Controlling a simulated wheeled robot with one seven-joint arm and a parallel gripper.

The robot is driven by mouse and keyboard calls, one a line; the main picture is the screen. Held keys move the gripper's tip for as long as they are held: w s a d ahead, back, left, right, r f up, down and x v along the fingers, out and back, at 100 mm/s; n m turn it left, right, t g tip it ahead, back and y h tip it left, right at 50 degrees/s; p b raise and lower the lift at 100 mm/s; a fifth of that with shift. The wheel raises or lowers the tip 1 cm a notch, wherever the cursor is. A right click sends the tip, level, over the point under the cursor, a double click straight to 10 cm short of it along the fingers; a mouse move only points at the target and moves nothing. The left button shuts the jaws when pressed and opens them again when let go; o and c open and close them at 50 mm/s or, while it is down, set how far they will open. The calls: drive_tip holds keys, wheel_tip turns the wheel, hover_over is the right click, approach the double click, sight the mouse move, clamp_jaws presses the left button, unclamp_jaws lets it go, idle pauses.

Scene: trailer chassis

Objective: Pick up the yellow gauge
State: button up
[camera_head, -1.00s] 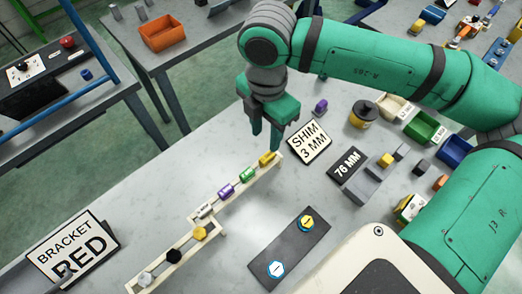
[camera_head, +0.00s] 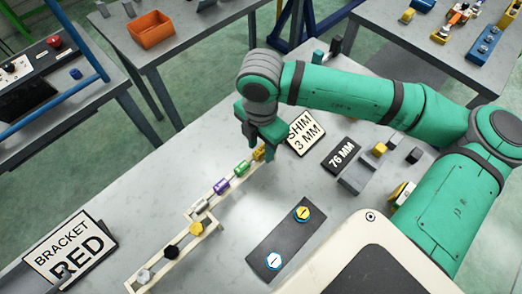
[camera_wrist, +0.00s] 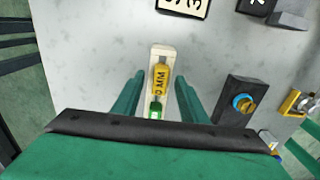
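The yellow gauge (camera_head: 259,154) lies at the far end of a cream rack (camera_head: 213,194). In the wrist view the yellow gauge (camera_wrist: 161,78) shows dark lettering and lies between my two fingers. My gripper (camera_head: 259,142) is over that end of the rack, and its fingers hide part of the gauge. In the wrist view my gripper (camera_wrist: 160,76) is open, with a visible gap between each finger and the gauge. A green gauge (camera_head: 241,167), a purple gauge (camera_head: 221,186) and a whitish gauge (camera_head: 200,205) lie along the same rack.
A SHIM 3 MM sign (camera_head: 304,134) stands just right of my gripper. A 76 MM sign (camera_head: 342,156) is farther right. A lower rack (camera_head: 157,266) holds hex pieces. A dark plate (camera_head: 287,238) with two hex pieces lies nearer.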

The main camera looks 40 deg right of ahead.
sight(262, 148)
clamp_jaws()
drive_tip(key=shift+r, duration=0.1)
wheel_tip(262, 148, up, 10)
idle(0.6)
drive_tip(key=shift+d, duration=0.15)
